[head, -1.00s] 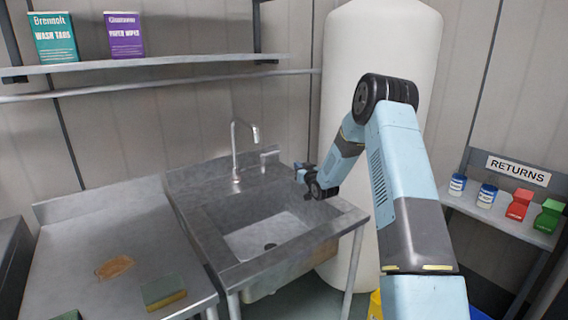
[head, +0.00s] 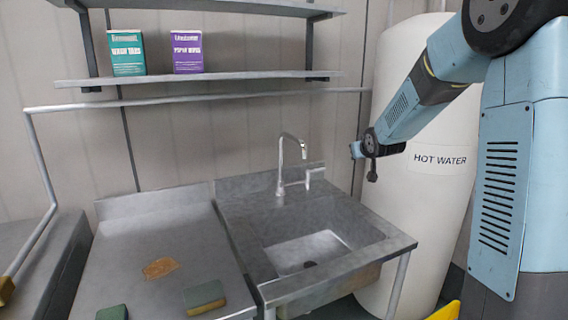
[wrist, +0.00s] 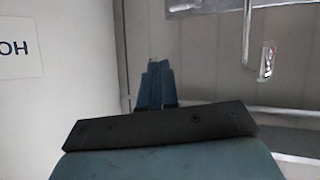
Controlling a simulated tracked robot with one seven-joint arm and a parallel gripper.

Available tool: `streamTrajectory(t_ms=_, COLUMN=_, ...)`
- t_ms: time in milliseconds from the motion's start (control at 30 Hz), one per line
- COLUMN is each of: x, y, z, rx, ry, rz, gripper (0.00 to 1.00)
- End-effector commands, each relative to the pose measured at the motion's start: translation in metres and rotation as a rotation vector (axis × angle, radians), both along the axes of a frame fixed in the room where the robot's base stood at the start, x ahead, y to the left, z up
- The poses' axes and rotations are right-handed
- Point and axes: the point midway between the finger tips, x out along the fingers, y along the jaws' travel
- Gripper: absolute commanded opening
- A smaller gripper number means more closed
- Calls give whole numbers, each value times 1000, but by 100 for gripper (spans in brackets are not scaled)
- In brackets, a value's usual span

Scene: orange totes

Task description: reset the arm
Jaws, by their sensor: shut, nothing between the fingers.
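My gripper (head: 356,150) is at the end of my light-blue arm in the head view, raised in the air just left of the white tank and above the right side of the sink. In the wrist view my gripper (wrist: 155,70) shows its blue fingers together, with nothing between them. The arm is bent, with its elbow high at the right edge of the head view.
A white hot water tank (head: 425,205) stands close behind the arm. A steel sink (head: 385,245) with a tall faucet (head: 281,160) lies below left. The counter (head: 150,225) holds a sponge (head: 204,297). A shelf (head: 220,77) carries two boxes.

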Motion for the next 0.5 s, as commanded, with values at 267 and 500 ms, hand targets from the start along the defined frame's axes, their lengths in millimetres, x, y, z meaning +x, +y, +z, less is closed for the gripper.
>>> streamTrajectory(t_ms=267, x=-88, y=-1, z=38, rx=-17, ry=121, rz=-59, gripper=0)
streamTrajectory(t_ms=500, x=-170, y=-1, z=55, rx=-9, ry=231, rz=-102, gripper=0)
